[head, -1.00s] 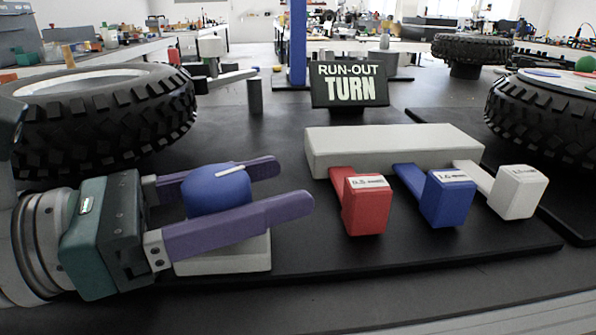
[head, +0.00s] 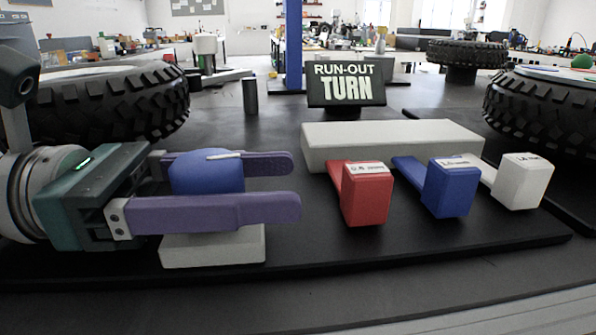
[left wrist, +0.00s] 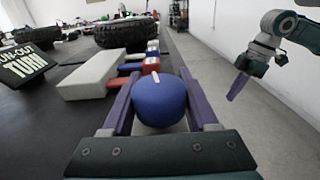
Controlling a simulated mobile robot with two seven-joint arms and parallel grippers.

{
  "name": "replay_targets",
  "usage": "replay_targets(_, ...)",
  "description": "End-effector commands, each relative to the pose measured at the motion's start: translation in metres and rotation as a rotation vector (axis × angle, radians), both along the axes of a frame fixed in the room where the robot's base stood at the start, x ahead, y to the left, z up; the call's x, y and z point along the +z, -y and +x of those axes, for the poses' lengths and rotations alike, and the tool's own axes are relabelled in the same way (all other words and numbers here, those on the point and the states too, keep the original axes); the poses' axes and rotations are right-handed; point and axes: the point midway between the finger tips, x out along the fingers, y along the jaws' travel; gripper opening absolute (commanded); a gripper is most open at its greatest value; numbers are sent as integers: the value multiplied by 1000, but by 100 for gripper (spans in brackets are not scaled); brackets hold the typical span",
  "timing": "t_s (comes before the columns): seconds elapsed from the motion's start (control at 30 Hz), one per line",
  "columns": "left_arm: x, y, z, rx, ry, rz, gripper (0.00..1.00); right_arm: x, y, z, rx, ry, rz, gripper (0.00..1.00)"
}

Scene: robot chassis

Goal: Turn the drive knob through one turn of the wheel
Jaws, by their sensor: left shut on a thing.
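The drive knob (head: 207,176) is a round blue cap with a white line on top, on a pale grey block (head: 213,248). My left gripper (head: 294,184) is shut on the knob, with one purple finger along each side. The fingers point to the right in the head view. In the left wrist view the knob (left wrist: 159,103) sits between the fingers, its white line towards their tips. A large black tyre (head: 112,105) lies flat behind my left arm, partly hidden. My right gripper (left wrist: 238,86) hangs apart at the right of the left wrist view; its finger opening is unclear.
A sign (head: 346,85) reads "RUN-OUT TURN". A long pale block (head: 392,144) has red (head: 367,194), blue (head: 447,188) and white (head: 523,182) labelled tabs in front, right of the knob. Another tyre (head: 545,112) lies at the right.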

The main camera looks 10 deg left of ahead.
Motion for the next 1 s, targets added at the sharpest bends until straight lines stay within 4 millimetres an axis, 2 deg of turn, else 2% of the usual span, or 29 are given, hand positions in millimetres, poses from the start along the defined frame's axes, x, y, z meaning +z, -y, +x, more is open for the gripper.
replay_targets(0.17, 1, 1, 0, -1, 1, -2, 4, 0, 0, 0, 1, 0, -1, 0)
replay_targets(0.2, 1, 1, 0, -1, 1, -2, 63, 0, 0, 0, 2, 0, -2, 0)
replay_targets(0.43, 1, 0, 0, 0, 1, -1, 89, 0, 1, 0, 4, 0, -5, 0)
replay_targets(0.77, 0, -6, -2, 1, -1, 2, 89, 1, 1, 0, 4, 0, -5, 0)
replay_targets(1.0, 0, -49, -13, 3, -4, 3, 89, 6, 1, 0, 4, 0, -5, 0)
